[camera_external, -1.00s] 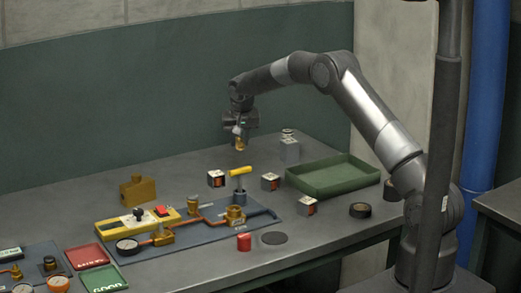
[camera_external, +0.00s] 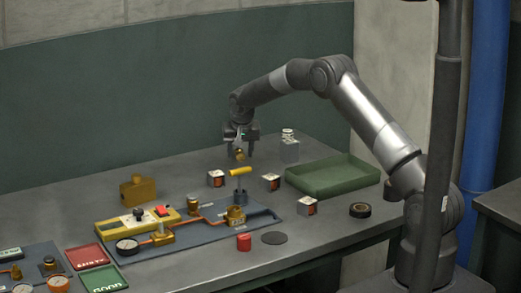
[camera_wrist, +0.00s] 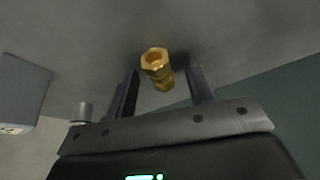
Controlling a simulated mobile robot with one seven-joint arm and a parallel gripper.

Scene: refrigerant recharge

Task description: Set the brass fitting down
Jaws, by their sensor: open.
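The brass fitting (camera_external: 239,155) shows below my gripper (camera_external: 239,150), towards the back of the bench. My gripper's fingers are spread apart, one on each side of the fitting. In the wrist view, the golden hex-ended fitting (camera_wrist: 156,62) sits between the two open fingers (camera_wrist: 163,75), with visible gaps on both sides. It looks tilted, with its open hex end towards the camera. I cannot tell whether it touches the bench or is still in the air.
A green tray (camera_external: 333,190) lies to the right. Small boxed parts (camera_external: 216,179) stand nearby.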

